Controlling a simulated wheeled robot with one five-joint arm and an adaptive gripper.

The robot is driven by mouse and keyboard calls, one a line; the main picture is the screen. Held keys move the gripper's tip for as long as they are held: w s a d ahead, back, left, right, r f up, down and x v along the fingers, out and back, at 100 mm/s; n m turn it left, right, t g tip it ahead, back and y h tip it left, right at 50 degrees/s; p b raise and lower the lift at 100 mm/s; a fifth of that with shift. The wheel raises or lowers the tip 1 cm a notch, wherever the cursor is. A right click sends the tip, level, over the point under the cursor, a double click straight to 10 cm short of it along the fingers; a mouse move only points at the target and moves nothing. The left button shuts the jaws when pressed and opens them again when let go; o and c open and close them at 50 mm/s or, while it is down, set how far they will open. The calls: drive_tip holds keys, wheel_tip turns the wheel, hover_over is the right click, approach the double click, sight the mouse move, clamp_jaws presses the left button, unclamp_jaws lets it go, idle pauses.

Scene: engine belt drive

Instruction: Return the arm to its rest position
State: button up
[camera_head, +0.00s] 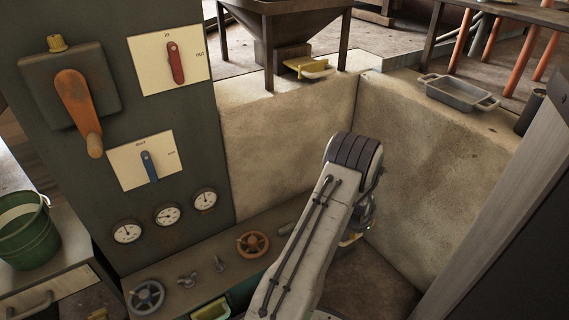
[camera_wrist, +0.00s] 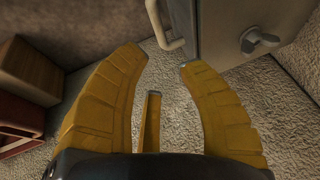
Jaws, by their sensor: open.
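My arm (camera_head: 318,230) reaches up from the bottom of the head view and bends down at its padded joint, in front of the pale stone wall. The gripper end is mostly hidden behind the arm there. In the wrist view my gripper (camera_wrist: 165,58) shows its yellow segmented fingers spread wide apart, with nothing between them. A rough pale floor lies below the fingers. A grey metal door or panel with a light handle (camera_wrist: 163,28) and a wing-shaped knob (camera_wrist: 258,41) is just beyond the right fingertip; I cannot tell whether they touch.
A control panel (camera_head: 205,145) with levers and gauges stands at the left. A ledge below it holds handwheels (camera_head: 253,244). A hopper (camera_head: 283,40) and a metal tray (camera_head: 459,93) are at the back. A green bucket (camera_head: 27,236) is far left. Brown boxes (camera_wrist: 28,72) lie left in the wrist view.

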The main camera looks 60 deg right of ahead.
idle(0.3)
drive_tip(key=w+a+r+n+t+p, duration=0.1)
drive_tip(key=w+r+n+p, duration=0.2)
drive_tip(key=w+r+p, duration=0.55)
drive_tip(key=w+a+r+n+t+y+p, duration=0.1)
drive_tip(key=w+a+r+n+p, duration=0.25)
drive_tip(key=w+a+r, duration=0.55)
drive_tip(key=w+a+r+n+t+p, duration=0.15)
drive_tip(key=w+a+r+p, duration=0.35)
drive_tip(key=r, duration=0.8)
drive_tip(key=w+a+r+n+y+p, duration=0.1)
drive_tip(key=w+a+r+n+p, duration=0.3)
drive_tip(key=w+r, duration=0.6)
drive_tip(key=a+r+n+y+p, duration=0.1)
drive_tip(key=a+r+n+p, duration=0.75)
drive_tip(key=a+r, duration=1.2)
drive_tip(key=s+a+r+n+y+p, duration=0.1)
drive_tip(key=s+a+r+n+p, duration=0.1)
drive_tip(key=s+a+r+p, duration=0.2)
drive_tip(key=s+a+r+n+y+p, duration=0.1)
drive_tip(key=s+a+r+n+p, duration=0.1)
drive_tip(key=s+a+r+p, duration=0.3)
drive_tip(key=a+r+p, duration=0.2)
drive_tip(key=a+p, duration=0.1)
drive_tip(key=a, duration=0.1)
drive_tip(key=shift+s+a+p, duration=0.25)
drive_tip(key=shift+a+p, duration=0.1)
drive_tip(key=shift+p, duration=0.05)
